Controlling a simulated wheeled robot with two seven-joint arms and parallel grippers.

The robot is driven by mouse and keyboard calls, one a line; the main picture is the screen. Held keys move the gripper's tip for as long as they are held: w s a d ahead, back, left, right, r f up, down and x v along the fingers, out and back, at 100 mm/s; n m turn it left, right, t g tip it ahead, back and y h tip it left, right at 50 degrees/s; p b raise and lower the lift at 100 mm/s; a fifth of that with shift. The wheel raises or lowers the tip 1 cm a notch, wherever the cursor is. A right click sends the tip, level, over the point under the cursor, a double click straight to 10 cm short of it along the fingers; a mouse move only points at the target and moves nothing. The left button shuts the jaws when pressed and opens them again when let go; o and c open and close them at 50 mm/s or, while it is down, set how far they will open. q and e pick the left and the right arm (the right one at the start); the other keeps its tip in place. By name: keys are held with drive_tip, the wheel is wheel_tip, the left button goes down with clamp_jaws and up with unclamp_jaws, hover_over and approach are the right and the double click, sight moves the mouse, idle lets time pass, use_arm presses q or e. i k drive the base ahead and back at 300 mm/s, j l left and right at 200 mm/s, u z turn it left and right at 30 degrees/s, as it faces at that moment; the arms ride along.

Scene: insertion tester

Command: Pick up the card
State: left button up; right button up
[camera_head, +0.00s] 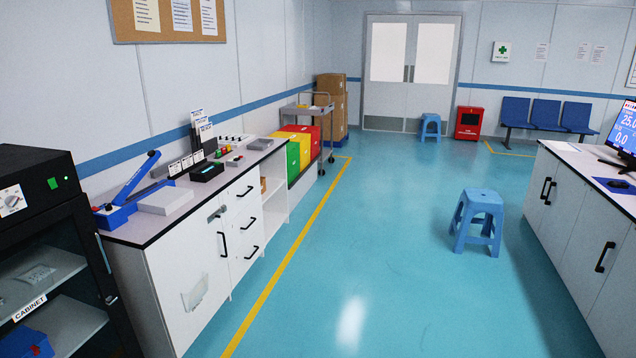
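I cannot tell for sure which thing is the card. Several small white printed cards or signs (203,126) stand upright at the back of the left counter (120,232), against the wall. They are too small to read. A translucent pocket-like piece (194,292) is on the white door below the counter; I cannot tell whether it holds anything. Neither of my grippers is in view.
On the left counter are a blue lever device (117,212), a pale flat box (165,200) and small instruments. A black cabinet (40,215) stands at front left. A blue stool (479,222) stands on the floor before the right counter (575,200). The middle floor is clear.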

sight(199, 156)
drive_tip(key=i+u, duration=0.1)
drive_tip(key=i, duration=0.55)
drive_tip(key=i+l+u, duration=0.15)
drive_tip(key=i, duration=0.45)
drive_tip(key=i+l+u, duration=0.1)
drive_tip(key=i, duration=0.55)
drive_tip(key=i+l+u, duration=0.25)
drive_tip(key=i+u, duration=0.2)
drive_tip(key=i+l+u, duration=0.85)
drive_tip(key=k, duration=0.1)
